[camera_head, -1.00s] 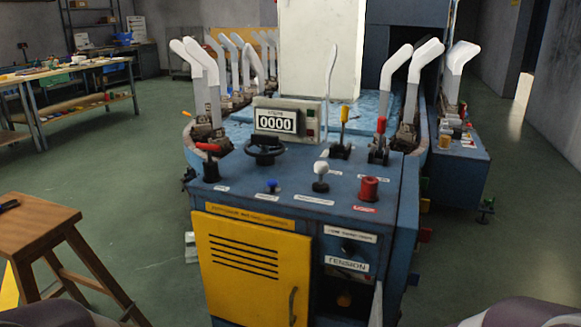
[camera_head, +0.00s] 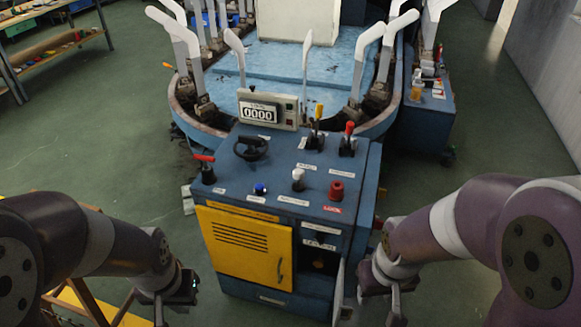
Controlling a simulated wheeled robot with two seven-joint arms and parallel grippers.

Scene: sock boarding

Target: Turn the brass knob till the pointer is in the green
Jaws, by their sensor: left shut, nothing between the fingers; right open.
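The brass knob (camera_head: 319,264) sits in a dark recess low on the front of the blue machine, right of the yellow door. It is small and shadowed. A white tension label (camera_head: 319,244) is above it. The gauge's pointer and green zone cannot be made out. My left gripper (camera_head: 160,308) is low at the left, shut and empty, well left of the yellow door. My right gripper (camera_head: 396,305) is low at the right, open and empty, to the right of the recess and apart from the knob. Its fingertips are hard to make out.
The yellow door (camera_head: 246,243) is left of the recess. A pale panel (camera_head: 339,290) stands out at the recess's right edge. The machine top (camera_head: 275,177) bears a handwheel (camera_head: 251,148), levers and a red button (camera_head: 336,190). A wooden stool is partly hidden behind my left arm.

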